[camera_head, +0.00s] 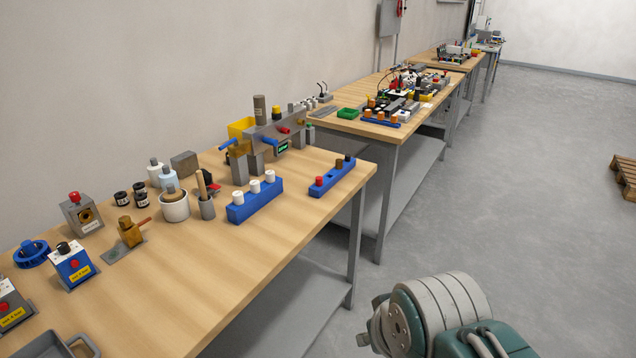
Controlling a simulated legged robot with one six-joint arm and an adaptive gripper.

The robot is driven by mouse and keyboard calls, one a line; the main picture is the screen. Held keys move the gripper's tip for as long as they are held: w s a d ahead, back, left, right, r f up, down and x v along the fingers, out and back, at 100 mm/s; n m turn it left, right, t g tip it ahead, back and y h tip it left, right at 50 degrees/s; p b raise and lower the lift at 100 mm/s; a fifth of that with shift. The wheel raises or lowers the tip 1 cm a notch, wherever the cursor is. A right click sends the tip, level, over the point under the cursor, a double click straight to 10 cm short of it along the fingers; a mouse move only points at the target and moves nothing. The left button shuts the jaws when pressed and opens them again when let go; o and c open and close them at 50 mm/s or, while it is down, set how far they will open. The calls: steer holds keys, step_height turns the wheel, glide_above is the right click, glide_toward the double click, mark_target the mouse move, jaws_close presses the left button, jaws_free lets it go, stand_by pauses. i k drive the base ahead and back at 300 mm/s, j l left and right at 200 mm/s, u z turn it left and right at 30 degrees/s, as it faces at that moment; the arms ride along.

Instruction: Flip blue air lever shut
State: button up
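A grey metal air fixture (262,130) stands at the back right of the nearest wooden table. A blue lever handle (269,141) sticks out from its front, slanting slightly down to the right. A second small blue piece (228,143) shows at the fixture's left end. A red handle (284,130) sits on the fixture's right part. From this distance I cannot tell whether the blue lever is open or shut. My arm shows at the bottom right, over the floor and well away from the fixture. The fingers of my gripper are not visible.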

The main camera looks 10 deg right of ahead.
mark_target(233, 140)
steer(key=i+l, duration=0.15)
steer(key=i, duration=0.45)
steer(key=i+l+z, duration=0.15)
steer(key=i, duration=0.45)
